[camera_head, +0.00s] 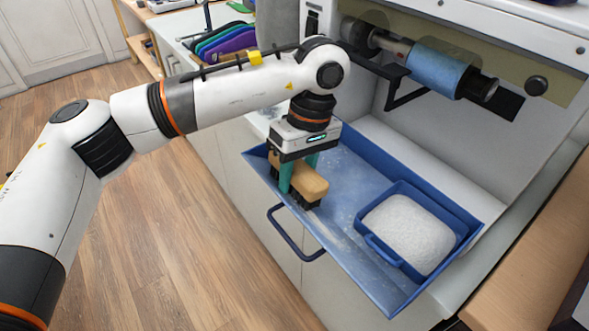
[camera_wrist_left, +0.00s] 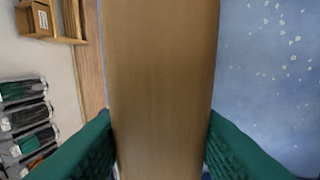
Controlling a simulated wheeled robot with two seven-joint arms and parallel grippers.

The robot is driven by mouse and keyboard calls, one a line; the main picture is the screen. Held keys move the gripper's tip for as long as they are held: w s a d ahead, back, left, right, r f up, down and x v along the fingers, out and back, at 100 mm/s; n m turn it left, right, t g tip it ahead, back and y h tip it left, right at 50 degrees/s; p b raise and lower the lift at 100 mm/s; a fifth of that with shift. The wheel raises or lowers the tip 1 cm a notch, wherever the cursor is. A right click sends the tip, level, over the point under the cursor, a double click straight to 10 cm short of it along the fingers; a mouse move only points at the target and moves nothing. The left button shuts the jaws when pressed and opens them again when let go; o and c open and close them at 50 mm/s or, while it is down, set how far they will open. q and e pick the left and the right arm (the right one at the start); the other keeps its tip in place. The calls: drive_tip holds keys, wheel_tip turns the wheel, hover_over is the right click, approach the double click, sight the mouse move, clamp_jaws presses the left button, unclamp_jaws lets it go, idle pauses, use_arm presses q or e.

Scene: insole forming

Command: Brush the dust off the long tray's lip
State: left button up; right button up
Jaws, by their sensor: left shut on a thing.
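My left gripper (camera_head: 299,176) has green fingers and is shut on a wooden brush (camera_head: 314,184) with dark bristles. The brush is at the left part of the long blue tray (camera_head: 345,172), over its front lip. I cannot tell whether the bristles touch the lip. In the left wrist view the brush's brown back (camera_wrist_left: 160,80) fills the middle between the green fingers, and the tray floor (camera_wrist_left: 262,70) shows white specks. Pale dust (camera_head: 338,238) streaks the tray near its front lip. My right gripper is not in view.
A small blue bin (camera_head: 370,244) of white powder stands in the tray's right part. A blue roller (camera_head: 437,70) hangs behind and above. A dark blue handle (camera_head: 288,238) juts out below the front lip. Coloured insole-like sheets (camera_head: 226,42) stand on the counter behind.

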sight(343, 250)
use_arm(q)
drive_tip(key=shift+s+d+r, duration=0.1)
drive_tip(key=shift+s+d, duration=0.65)
drive_tip(key=shift+s, duration=0.2)
drive_tip(key=shift+s+d+f+b, duration=0.15)
drive_tip(key=shift+s+d+b, duration=0.25)
drive_tip(key=shift+s+d, duration=0.45)
drive_tip(key=shift+s+d+f+b, duration=0.1)
drive_tip(key=shift+s+d+b, duration=0.45)
drive_tip(key=shift+s, duration=0.55)
drive_tip(key=shift+s+d+f+b, duration=0.15)
drive_tip(key=shift+s+d+b, duration=0.15)
drive_tip(key=shift+s+d, duration=0.6)
drive_tip(key=shift+s+d+r+b, duration=0.1)
drive_tip(key=shift+s+d+b, duration=0.15)
drive_tip(key=shift+s, duration=0.45)
drive_tip(key=shift+s+d+f+b, duration=0.1)
drive_tip(key=shift+s+d+b, duration=0.15)
drive_tip(key=shift+s, duration=0.45)
drive_tip(key=shift+s+d+r+b, duration=0.15)
drive_tip(key=shift+s+d, duration=0.2)
drive_tip(key=shift+s, duration=0.45)
drive_tip(key=shift+a+r+b, duration=0.1)
drive_tip(key=shift+b, duration=0.2)
